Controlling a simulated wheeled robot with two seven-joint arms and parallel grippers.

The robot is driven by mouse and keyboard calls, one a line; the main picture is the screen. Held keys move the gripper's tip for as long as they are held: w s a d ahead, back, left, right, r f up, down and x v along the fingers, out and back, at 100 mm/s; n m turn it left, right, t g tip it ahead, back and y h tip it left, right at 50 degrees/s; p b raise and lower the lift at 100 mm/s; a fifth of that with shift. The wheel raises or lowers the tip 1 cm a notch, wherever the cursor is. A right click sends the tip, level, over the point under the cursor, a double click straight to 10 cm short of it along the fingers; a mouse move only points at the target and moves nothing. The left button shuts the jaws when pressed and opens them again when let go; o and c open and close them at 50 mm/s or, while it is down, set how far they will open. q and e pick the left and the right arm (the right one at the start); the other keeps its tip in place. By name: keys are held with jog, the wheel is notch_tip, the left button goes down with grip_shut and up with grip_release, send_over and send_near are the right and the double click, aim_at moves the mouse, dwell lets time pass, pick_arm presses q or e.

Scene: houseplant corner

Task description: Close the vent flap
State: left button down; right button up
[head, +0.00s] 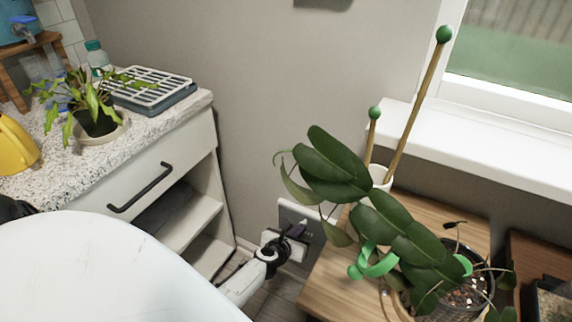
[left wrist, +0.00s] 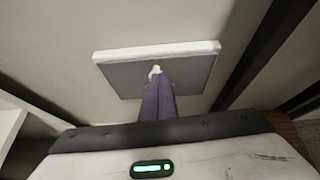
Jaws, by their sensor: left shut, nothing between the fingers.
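The vent (head: 291,212) is a grey panel with a white edge, low on the wall, left of the wooden plant stand. In the left wrist view the grey panel (left wrist: 122,80) has a thick white edge along its top and a small white knob (left wrist: 155,71) near its middle. How far the flap stands open, I cannot tell. My left gripper (head: 301,228) is in front of the vent. Its purple fingers (left wrist: 157,80) are shut and empty, with the tips at or just below the knob; contact is unclear. My right gripper is out of view.
The wooden stand (head: 333,284) holds a broad-leaved plant (head: 383,212) whose leaves overhang near the vent. A white cabinet (head: 158,177) with an open lower shelf stands left. A white window sill (head: 480,150) runs along the right.

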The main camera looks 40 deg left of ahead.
pick_arm(q)
jog(key=shift+w+a+r, duration=0.25)
jog(key=shift+w+r, duration=0.45)
jog(key=shift+s+r, duration=0.1)
jog(key=shift+s, duration=0.15)
jog(key=f+p+v, duration=0.1)
jog(key=p+v, duration=0.3)
jog(key=v, duration=0.3)
jog(key=shift+s+d+f+p, duration=0.15)
jog(key=shift+s+d+p, duration=0.2)
jog(key=shift+s, duration=0.25)
jog(key=shift+s, duration=0.1)
